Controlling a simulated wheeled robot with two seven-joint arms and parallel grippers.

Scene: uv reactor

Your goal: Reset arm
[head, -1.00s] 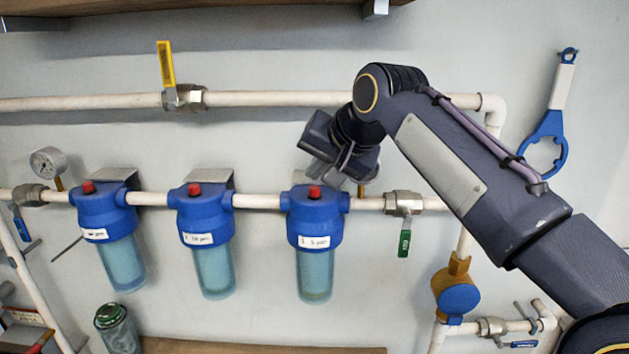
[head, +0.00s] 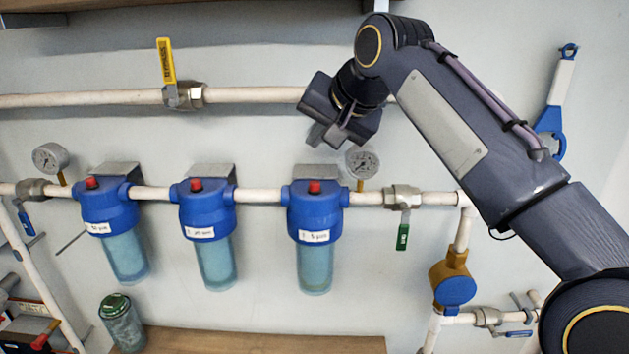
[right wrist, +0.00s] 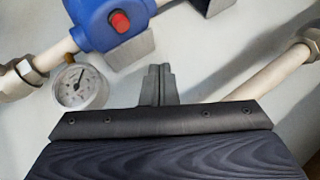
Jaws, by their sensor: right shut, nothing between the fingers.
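My right arm comes in from the right in the head view. Its gripper (head: 322,136) hangs in front of the wall, above the rightmost blue filter housing (head: 315,208) and apart from it. In the right wrist view the fingers (right wrist: 158,82) are together with nothing between them. That view also shows a blue housing with a red button (right wrist: 120,22) beyond the fingers and a pressure gauge (right wrist: 80,87) to their left. My left gripper is not in view.
An upper pipe with a yellow-handled valve (head: 167,62) runs behind my arm. Two more filters (head: 207,215) (head: 112,215) hang to the left. Shelves lie above and below.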

